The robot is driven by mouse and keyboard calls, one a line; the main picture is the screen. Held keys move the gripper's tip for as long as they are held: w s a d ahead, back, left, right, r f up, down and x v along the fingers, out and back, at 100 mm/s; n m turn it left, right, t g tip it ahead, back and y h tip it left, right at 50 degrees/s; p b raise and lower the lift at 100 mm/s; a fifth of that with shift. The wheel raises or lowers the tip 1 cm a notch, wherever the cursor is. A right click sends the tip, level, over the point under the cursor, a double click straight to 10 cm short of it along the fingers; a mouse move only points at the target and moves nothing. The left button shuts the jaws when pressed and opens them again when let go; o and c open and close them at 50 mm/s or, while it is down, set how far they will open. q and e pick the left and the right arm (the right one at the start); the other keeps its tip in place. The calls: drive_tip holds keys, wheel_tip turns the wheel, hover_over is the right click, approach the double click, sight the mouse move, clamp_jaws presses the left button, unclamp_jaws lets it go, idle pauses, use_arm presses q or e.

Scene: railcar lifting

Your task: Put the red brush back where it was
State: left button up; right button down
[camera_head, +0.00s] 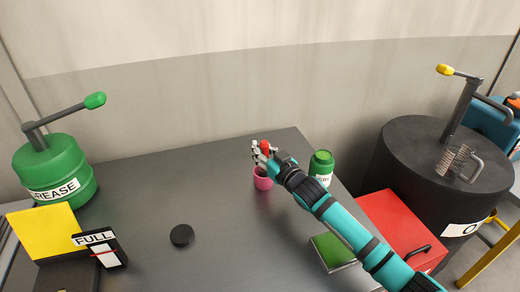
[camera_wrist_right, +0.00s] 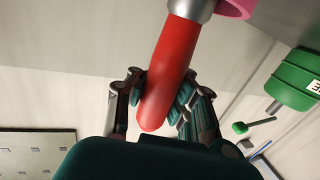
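The red brush (camera_wrist_right: 170,70) shows in the right wrist view as a red handle with a silver collar at its upper end. My right gripper (camera_wrist_right: 160,95) has its fingers on both sides of the handle and looks shut on it. A pink cup (camera_wrist_right: 236,6) is partly in view just past the collar. In the head view the red handle (camera_head: 266,146) shows among the fingers of my right gripper (camera_head: 262,152), right above the pink cup (camera_head: 262,183). The brush's bristle end is hidden. My left gripper is not in view.
A green jar (camera_head: 321,165) stands right of the cup, near my right arm. A green-topped box (camera_head: 330,250), a red box (camera_head: 395,225) and a black drum (camera_head: 410,150) are at the right. A black disc (camera_head: 182,235) lies on the grey table (camera_head: 190,180), with bare space around it.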

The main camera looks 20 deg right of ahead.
drive_tip(key=c, duration=1.4)
unclamp_jaws()
drive_tip(key=shift+c, duration=0.2)
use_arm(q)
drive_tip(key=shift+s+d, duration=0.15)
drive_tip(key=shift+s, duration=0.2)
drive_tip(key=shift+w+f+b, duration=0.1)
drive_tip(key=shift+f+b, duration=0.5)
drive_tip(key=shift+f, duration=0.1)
use_arm(e)
drive_tip(key=v, duration=1.2)
drive_tip(key=shift+r, duration=0.25)
